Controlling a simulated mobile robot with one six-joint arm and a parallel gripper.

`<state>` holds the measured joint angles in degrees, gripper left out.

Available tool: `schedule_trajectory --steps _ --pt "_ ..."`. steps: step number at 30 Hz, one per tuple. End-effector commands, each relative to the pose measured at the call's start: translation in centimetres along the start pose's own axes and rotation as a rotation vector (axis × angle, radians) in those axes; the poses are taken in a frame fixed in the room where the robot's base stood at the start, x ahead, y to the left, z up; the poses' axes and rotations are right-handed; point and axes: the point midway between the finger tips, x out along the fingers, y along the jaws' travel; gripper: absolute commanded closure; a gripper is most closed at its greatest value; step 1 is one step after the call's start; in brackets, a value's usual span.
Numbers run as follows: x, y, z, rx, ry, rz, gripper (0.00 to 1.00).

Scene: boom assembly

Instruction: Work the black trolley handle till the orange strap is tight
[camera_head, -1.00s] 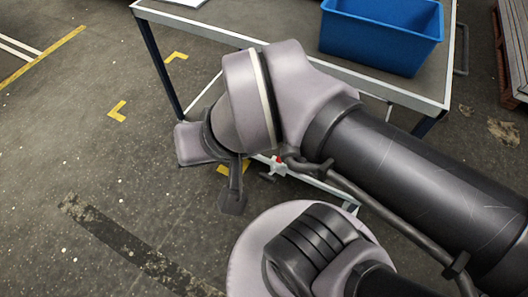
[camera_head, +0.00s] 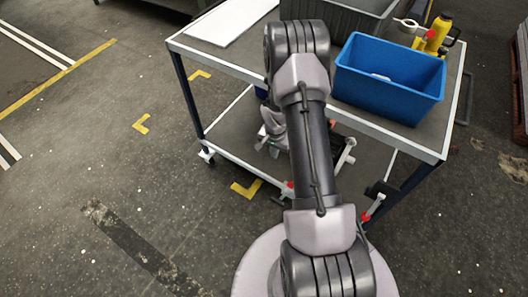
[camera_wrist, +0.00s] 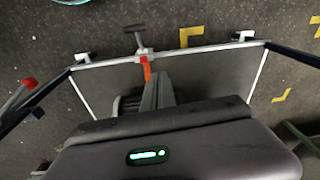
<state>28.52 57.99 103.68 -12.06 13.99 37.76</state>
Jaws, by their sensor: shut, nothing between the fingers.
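A dark T-shaped handle (camera_wrist: 137,32) sticks out from the trolley's lower front edge in the wrist view. A red and white fitting (camera_wrist: 146,58) sits at its base. A short stretch of orange strap (camera_wrist: 147,74) runs from this fitting toward my gripper. My gripper (camera_wrist: 159,78) is shut and empty, its grey fingers close to the strap and apart from the handle; I cannot tell whether they touch the strap. In the head view the handle (camera_head: 280,200) shows just left of my arm, which hides most of the strap area. I cannot tell the strap's tightness.
The trolley (camera_head: 225,63) has a lower shelf (camera_head: 232,128). A blue bin (camera_head: 388,95), grey crate (camera_head: 350,18) and yellow bottle (camera_head: 438,33) stand on top. A red-jointed lever with a black end (camera_head: 380,192) juts out at the right leg. The floor at left is clear.

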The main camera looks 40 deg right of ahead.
Motion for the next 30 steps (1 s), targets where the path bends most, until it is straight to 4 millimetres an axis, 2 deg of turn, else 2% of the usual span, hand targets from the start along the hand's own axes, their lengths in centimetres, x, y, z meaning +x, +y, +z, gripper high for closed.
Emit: schedule_trajectory --steps 1,3,6,9,17,20,30 --pt "3.0 1.9 0.7 0.031 -0.027 0.019 1.0" --pt "6.8 3.9 1.7 0.069 -0.048 0.031 1.0" --pt "9.9 5.5 2.9 0.097 -0.065 0.039 1.0" --pt "10.9 6.0 3.3 0.106 -0.07 0.041 1.0" --pt "11.1 6.0 3.4 0.105 -0.071 0.041 1.0" --pt "11.9 6.0 3.5 0.104 -0.072 0.042 1.0" --pt "19.3 6.3 4.1 0.104 -0.072 0.042 1.0"
